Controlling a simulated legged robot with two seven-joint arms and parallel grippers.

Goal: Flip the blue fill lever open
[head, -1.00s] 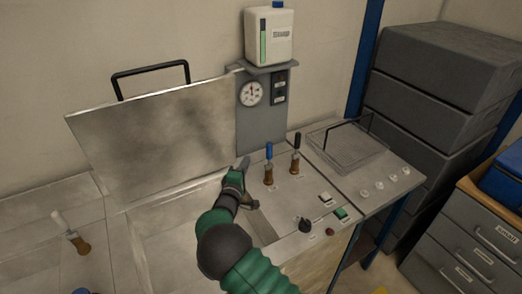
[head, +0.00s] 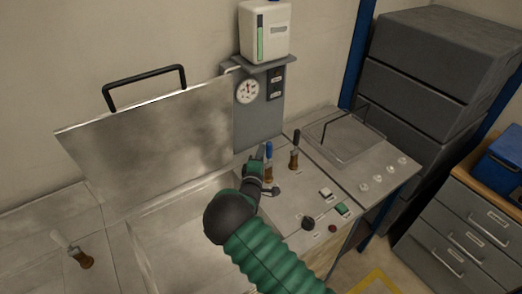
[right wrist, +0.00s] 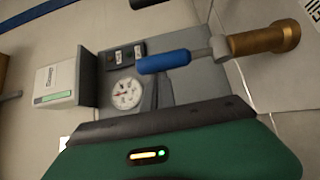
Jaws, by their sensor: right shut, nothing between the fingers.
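The blue fill lever (head: 268,150) stands upright on its brass valve body on the bench panel, left of a black-handled lever (head: 295,148). My right gripper (head: 261,156) is at the left side of the blue lever, its fingers shut with nothing between them. I cannot tell whether the fingers touch the lever. In the right wrist view the blue handle (right wrist: 165,62) lies sideways across the picture just beyond my green gripper housing, with its brass body (right wrist: 265,40) to the right. My left gripper is not in view.
A raised metal lid (head: 160,140) stands over an open basin (head: 180,225) at left. A gauge panel (head: 255,125) with a white canister (head: 265,33) is behind. Knobs and buttons (head: 341,209) lie in front right. A white-handled lever (head: 75,250) is at lower left.

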